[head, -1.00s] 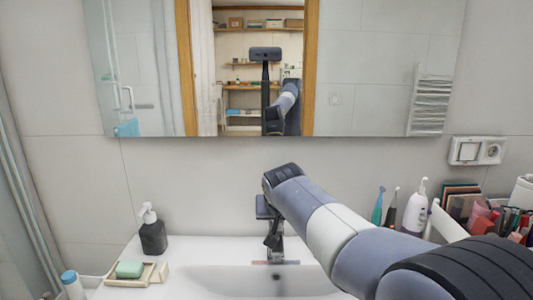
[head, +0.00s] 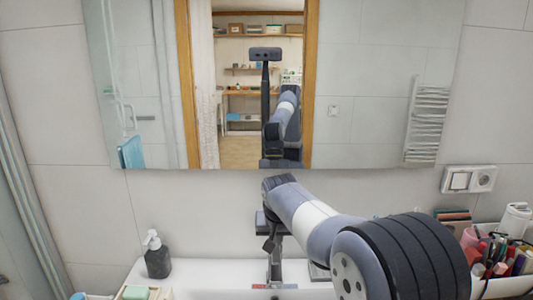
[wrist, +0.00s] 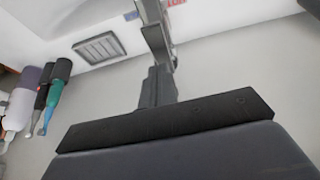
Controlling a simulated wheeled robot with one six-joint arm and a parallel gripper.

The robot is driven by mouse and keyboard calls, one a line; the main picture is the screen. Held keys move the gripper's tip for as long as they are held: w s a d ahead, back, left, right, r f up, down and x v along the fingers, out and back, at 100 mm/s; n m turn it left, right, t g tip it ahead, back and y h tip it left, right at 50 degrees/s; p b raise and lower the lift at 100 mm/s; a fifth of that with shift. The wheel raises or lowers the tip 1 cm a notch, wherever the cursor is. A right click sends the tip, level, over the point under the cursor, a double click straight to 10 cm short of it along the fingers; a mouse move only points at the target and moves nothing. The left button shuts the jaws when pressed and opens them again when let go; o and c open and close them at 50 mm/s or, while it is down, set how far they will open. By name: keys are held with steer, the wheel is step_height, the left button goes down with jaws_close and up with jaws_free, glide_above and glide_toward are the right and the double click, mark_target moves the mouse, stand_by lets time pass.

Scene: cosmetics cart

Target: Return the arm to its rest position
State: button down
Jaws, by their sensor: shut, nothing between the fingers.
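My arm reaches from the lower right over the white washbasin counter (head: 205,280) in the head view. My gripper (head: 268,244) hangs from its end, pointing down in front of the grey tap (head: 276,268). In the wrist view my gripper (wrist: 156,84) shows as dark fingers closed together with nothing held. The tap (wrist: 158,35) appears just beyond the fingertips there; I cannot tell whether they touch. The basin's bowl is mostly cut off below the head view.
A dark soap dispenser (head: 157,255) stands left on the counter. An organiser (head: 510,286) with cosmetics stands right, near my arm. The mirror (head: 385,90) hangs on the wall behind.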

steer(key=w+r+b+v, duration=0.1)
steer(key=w+v, duration=0.1)
steer(key=v, duration=1)
steer(key=shift+d, duration=0.1)
